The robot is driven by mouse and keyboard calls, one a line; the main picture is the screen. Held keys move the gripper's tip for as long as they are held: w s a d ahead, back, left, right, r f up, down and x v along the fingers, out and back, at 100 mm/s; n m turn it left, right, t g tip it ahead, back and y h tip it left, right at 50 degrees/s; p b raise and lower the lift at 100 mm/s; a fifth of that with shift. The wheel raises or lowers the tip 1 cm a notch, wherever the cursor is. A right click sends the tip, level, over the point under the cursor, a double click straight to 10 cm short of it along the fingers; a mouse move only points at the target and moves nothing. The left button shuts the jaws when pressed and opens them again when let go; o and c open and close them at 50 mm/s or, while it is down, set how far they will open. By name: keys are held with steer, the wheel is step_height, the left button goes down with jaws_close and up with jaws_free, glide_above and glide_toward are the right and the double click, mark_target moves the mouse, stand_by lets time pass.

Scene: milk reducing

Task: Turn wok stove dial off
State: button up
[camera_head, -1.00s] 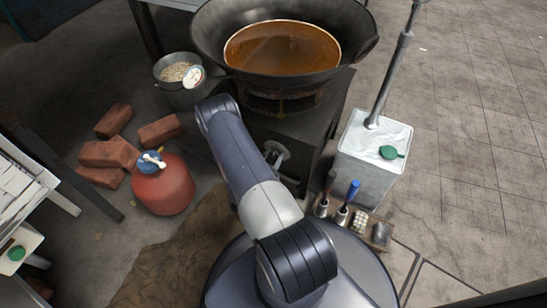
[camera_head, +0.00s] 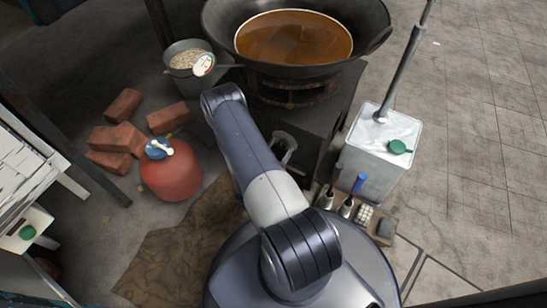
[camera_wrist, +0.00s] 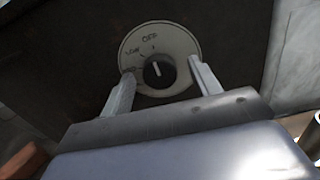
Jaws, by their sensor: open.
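The wok stove dial (camera_wrist: 158,70) is a dark knob on a round pale plate with markings, including "OFF" at the top, in the wrist view. Its white pointer line stands close to upright, toward the "OFF" mark. My gripper (camera_wrist: 160,80) is open, with one finger on each side of the knob; I cannot tell whether either touches it. In the head view my gripper (camera_head: 282,150) is at the stove's (camera_head: 325,125) front face, where the dial is hidden. A large black wok (camera_head: 375,40) holding brown liquid sits on the stove.
A red gas tank (camera_head: 172,178) and several bricks (camera_head: 117,138) are at left. A metal can (camera_head: 375,165) stands at right, with a small tool rack (camera_head: 350,208) before it. The tiled floor farther right is clear.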

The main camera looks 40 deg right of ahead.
steer(key=p+v, duration=0.2)
steer(key=v, duration=0.8)
steer(key=shift+d, duration=0.1)
stand_by(0.4)
steer(key=shift+b+x, duration=1.2)
steer(key=shift+x, duration=4.2)
